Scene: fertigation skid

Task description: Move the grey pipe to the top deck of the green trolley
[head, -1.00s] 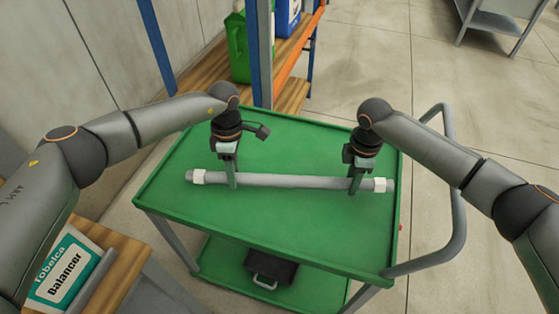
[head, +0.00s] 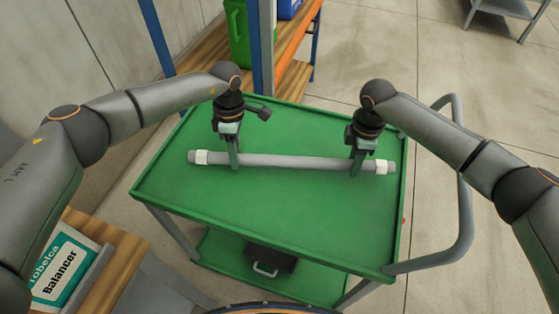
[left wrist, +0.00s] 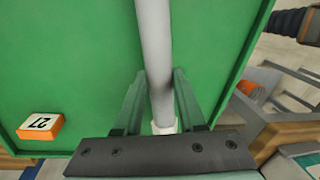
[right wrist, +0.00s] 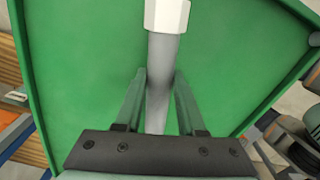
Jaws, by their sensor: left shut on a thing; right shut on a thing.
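The grey pipe (head: 290,161) has white collars near both ends and lies crosswise over the top deck of the green trolley (head: 270,215). Whether it touches the deck or hangs just above it, I cannot tell. My left gripper (head: 235,162) is shut on the pipe near its left collar. My right gripper (head: 356,168) is shut on it near its right collar. In the left wrist view the pipe (left wrist: 155,50) runs between the fingers, with a collar close by. In the right wrist view the pipe (right wrist: 160,85) also passes between the fingers.
A black case (head: 270,262) is on the trolley's lower deck. A shelf (head: 290,85) with a green canister (head: 238,38) stands behind. A Balancer box (head: 62,268) is at the lower left. An orange box marked 27 (left wrist: 40,126) shows in the left wrist view.

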